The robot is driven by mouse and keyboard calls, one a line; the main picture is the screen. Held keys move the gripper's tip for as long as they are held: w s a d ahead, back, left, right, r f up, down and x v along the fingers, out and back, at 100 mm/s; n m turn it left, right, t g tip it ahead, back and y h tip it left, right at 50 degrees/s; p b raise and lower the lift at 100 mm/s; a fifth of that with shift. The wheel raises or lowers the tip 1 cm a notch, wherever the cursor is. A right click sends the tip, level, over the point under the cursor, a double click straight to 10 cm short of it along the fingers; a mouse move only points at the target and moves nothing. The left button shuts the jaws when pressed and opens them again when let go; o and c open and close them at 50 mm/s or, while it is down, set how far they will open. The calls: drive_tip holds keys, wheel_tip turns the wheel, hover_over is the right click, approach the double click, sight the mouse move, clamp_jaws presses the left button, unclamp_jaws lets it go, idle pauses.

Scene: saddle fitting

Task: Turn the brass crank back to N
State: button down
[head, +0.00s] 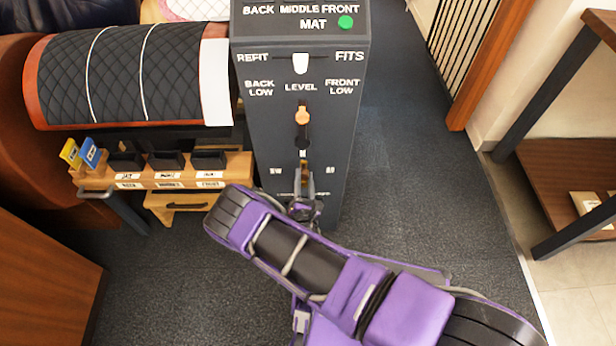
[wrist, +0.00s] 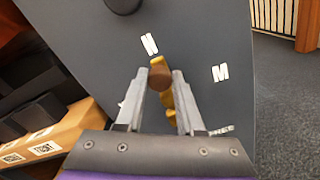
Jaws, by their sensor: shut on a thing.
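The brass crank (wrist: 168,98) is on the front of the dark grey post, with a brown knob (wrist: 160,76) at its end. In the wrist view my gripper (wrist: 160,82) has one finger on each side of the knob and is shut on the crank. In the head view my gripper (head: 304,188) is low on the post and hides most of the crank. The crank's exact pointing is hard to tell.
The grey post (head: 338,130) carries an orange-tipped lever (head: 302,117) below LEVEL, a white slider (head: 300,64) and a green light (head: 345,22). At left are a quilted saddle pad (head: 110,75) and a wooden rack (head: 238,165) with dark blocks. Carpet is clear right of the post.

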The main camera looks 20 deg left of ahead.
drive_tip(key=shift+a+r+n, duration=0.15)
drive_tip(key=shift+a+n, duration=0.15)
drive_tip(key=c, duration=0.5)
unclamp_jaws()
drive_tip(key=shift+c, duration=0.2)
drive_tip(key=shift+d, duration=0.1)
drive_tip(key=p+v, duration=0.1)
drive_tip(key=v, duration=1.6)
drive_tip(key=shift+s, duration=0.2)
